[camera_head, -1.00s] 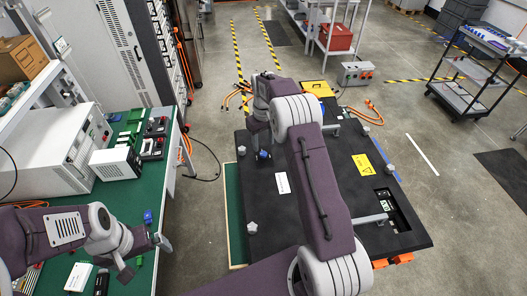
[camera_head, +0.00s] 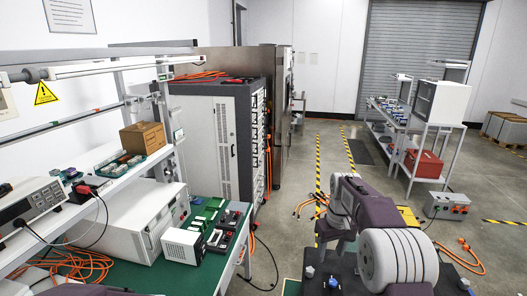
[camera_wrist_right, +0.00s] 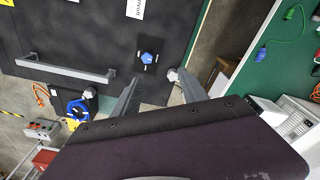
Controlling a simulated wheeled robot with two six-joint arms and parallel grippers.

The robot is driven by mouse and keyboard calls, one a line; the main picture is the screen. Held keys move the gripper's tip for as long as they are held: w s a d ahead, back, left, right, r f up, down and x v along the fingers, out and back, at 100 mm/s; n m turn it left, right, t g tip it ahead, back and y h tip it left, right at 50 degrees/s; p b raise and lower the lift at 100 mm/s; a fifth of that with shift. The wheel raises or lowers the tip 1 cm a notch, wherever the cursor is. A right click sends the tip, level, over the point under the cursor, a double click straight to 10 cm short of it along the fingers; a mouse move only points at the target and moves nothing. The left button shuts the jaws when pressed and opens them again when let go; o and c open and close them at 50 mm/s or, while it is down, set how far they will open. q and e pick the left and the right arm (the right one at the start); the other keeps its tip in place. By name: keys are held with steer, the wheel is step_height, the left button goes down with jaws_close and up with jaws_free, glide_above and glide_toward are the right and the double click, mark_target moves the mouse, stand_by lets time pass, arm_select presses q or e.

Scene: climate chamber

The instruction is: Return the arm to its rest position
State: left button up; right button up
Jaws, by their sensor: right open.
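My right arm reaches over a large black box (camera_head: 459,283) at the lower right of the head view. Its gripper (camera_head: 322,240) is small there and partly hidden by its own links. In the right wrist view the right gripper (camera_wrist_right: 160,88) has two grey fingers spread wide apart with nothing between them. They are above the edge of the black box (camera_wrist_right: 60,35), near a blue knob (camera_wrist_right: 148,58) and a small grey corner knob (camera_wrist_right: 172,75). Only a dark sliver of my left arm shows at the bottom left of the head view; its gripper is out of view.
A green-topped bench (camera_head: 140,277) with a white instrument (camera_head: 125,222) stands at left. A grey handle (camera_wrist_right: 65,68) rises from the box in the wrist view. An orange cable (camera_head: 462,258) and a grey control box (camera_head: 446,206) lie on the floor.

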steer(key=s+a+f, duration=0.1)
steer(key=s+f, duration=0.2)
steer(key=s, duration=0.5)
steer(key=s+a+f+m, duration=0.1)
steer(key=s+a+f, duration=0.1)
steer(key=s, duration=0.7)
steer(key=s+a+f+m, duration=0.1)
steer(key=s+f, duration=0.3)
steer(key=s, duration=0.5)
steer(key=shift+a+g+b, duration=0.3)
steer(key=shift+a+b, duration=0.05)
steer(key=shift+a, duration=0.25)
steer(key=shift+w+f+m, duration=0.15)
steer(key=shift+f+m, duration=0.15)
steer(key=shift+f, duration=0.05)
steer(key=shift+w+t, duration=0.4)
steer(key=shift+w, duration=0.25)
steer(key=shift+s, duration=0.1)
